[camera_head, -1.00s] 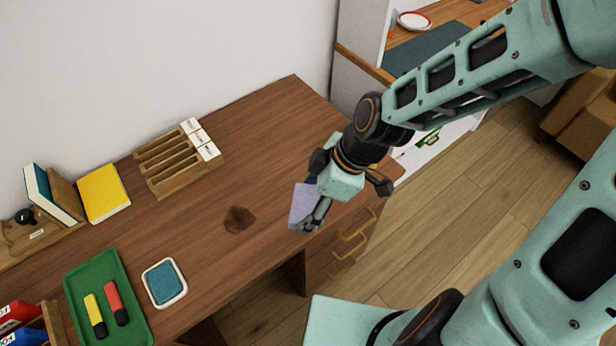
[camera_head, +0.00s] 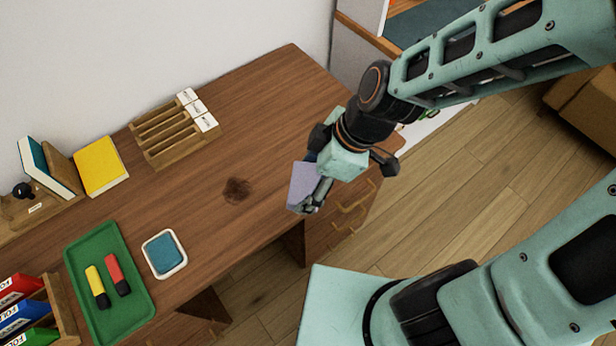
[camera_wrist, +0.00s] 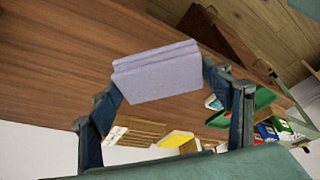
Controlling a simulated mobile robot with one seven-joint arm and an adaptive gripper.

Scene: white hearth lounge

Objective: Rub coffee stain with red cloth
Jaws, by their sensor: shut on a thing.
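A dark brown stain (camera_head: 237,190) marks the middle of the wooden desk (camera_head: 262,110). My gripper (camera_head: 309,203) is shut on a folded lavender cloth (camera_head: 303,182), held near the desk's front edge, to the right of the stain and apart from it. The wrist view shows the lavender cloth (camera_wrist: 157,72) between both fingers; I cannot see the stain there. No red cloth shows in either view. A teal pad (camera_head: 163,252) lies in a white-rimmed dish to the left of the stain, towards the front edge.
A green tray (camera_head: 82,257) holds a yellow and a red marker. A slotted wooden rack (camera_head: 165,137) with white labelled blocks and a yellow book (camera_head: 101,166) sit along the wall. Coloured folders (camera_head: 18,315) stand at lower left. The desk around the stain is clear.

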